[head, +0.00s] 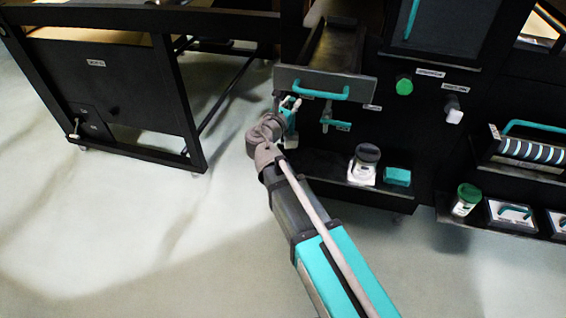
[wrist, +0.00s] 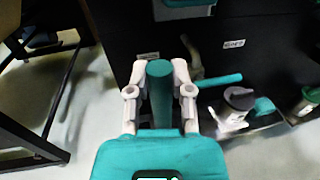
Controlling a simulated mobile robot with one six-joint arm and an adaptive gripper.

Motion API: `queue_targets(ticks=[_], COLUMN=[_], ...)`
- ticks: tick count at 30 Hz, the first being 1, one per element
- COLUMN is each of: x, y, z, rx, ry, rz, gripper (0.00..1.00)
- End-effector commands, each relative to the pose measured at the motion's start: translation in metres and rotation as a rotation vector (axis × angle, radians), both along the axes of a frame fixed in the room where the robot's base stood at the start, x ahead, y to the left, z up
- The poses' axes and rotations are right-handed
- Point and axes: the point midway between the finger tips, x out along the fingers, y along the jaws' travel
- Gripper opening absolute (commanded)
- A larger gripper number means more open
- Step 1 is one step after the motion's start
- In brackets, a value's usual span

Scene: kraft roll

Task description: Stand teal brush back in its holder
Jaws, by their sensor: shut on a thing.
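My gripper (wrist: 160,90) is shut on a dark teal cylinder (wrist: 159,82), which looks like the teal brush's handle. The cylinder stands between the two pale fingers; its lower end and any bristles are hidden. In the head view my gripper (head: 291,104) is in front of the black cabinet, below the drawer with the teal handle, and the brush cannot be made out there. I cannot pick out the brush's holder with certainty in either view.
A valve with a teal lever (head: 337,124) is just right of my gripper. A white jar with a dark lid (head: 364,165) and a teal block (head: 397,176) stand on the low shelf (head: 325,168). A black-framed table (head: 110,85) is at left, with bare floor in front.

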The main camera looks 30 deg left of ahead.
Motion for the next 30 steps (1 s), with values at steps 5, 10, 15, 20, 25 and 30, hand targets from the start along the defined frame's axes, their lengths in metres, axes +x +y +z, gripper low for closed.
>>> queue_targets(ticks=[5, 10, 15, 20, 25, 30], x=[0.001, 0.001, 0.001, 0.005, 0.020, 0.043], y=[-0.002, -0.002, -0.001, 0.003, 0.015, 0.033], z=[-0.007, -0.006, -0.006, -0.010, -0.019, -0.033], rx=[0.000, 0.000, 0.000, 0.000, 0.000, 0.000], ry=[0.000, 0.000, 0.000, 0.000, 0.000, 0.000], rz=[0.002, 0.003, 0.003, 0.003, 0.003, 0.003], gripper=[0.00, 0.00, 0.00, 0.00, 0.00, 0.00])
